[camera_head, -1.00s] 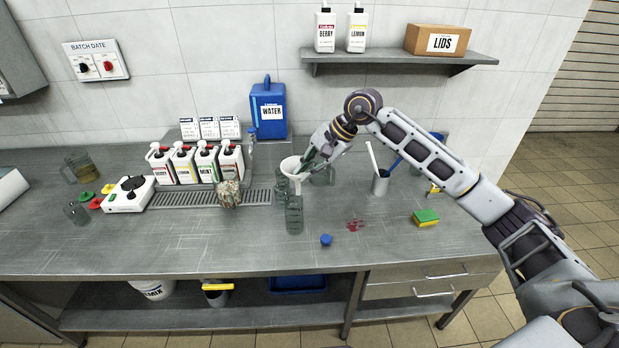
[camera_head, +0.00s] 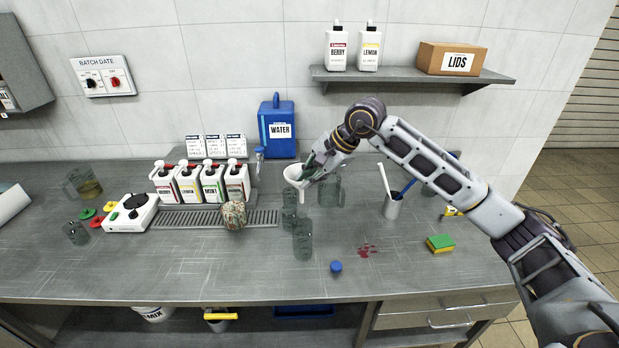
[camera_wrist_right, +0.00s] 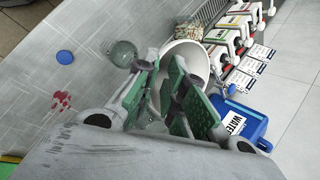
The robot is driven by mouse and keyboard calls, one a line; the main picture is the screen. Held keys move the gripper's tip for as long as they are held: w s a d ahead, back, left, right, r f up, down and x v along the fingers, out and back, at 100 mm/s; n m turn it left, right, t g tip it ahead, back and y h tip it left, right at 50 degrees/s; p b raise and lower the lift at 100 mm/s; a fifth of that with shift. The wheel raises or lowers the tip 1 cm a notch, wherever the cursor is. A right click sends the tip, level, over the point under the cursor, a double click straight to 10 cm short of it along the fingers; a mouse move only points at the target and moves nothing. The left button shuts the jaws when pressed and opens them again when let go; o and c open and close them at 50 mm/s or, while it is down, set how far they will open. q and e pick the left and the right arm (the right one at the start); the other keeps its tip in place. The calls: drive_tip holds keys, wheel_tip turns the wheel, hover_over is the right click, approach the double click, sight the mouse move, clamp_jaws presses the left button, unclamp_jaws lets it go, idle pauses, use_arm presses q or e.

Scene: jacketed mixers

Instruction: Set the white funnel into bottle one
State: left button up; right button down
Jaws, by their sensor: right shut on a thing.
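My right gripper (camera_head: 308,170) is shut on the white funnel (camera_head: 292,173), at its rim. The funnel is upright, mouth up, with its spout pointing down above the counter. In the right wrist view the funnel's round mouth (camera_wrist_right: 167,55) lies behind the green fingers (camera_wrist_right: 172,95). A clear bottle (camera_head: 290,203) stands just below and beside the spout; I cannot tell if they touch. Another clear bottle (camera_head: 303,241) stands nearer the front, and clear glassware (camera_head: 330,192) stands behind the gripper. No number on the bottles is readable. My left gripper is not in view.
A patterned lump (camera_head: 234,215) sits on the drain grate (camera_head: 180,218), left of the bottles. A blue cap (camera_head: 336,267), a red spill (camera_head: 367,250) and a sponge (camera_head: 440,243) lie to the right. A blue water jug (camera_head: 276,132) stands behind.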

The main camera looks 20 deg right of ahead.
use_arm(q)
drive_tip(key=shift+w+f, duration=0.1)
use_arm(e)
drive_tip(key=shift+f, duration=0.2)
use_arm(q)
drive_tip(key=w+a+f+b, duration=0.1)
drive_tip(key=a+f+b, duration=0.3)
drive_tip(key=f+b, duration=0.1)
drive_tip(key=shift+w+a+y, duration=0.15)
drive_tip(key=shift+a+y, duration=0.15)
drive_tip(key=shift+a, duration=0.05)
use_arm(e)
wheel_tip(320, 180, down, 10)
idle(1.5)
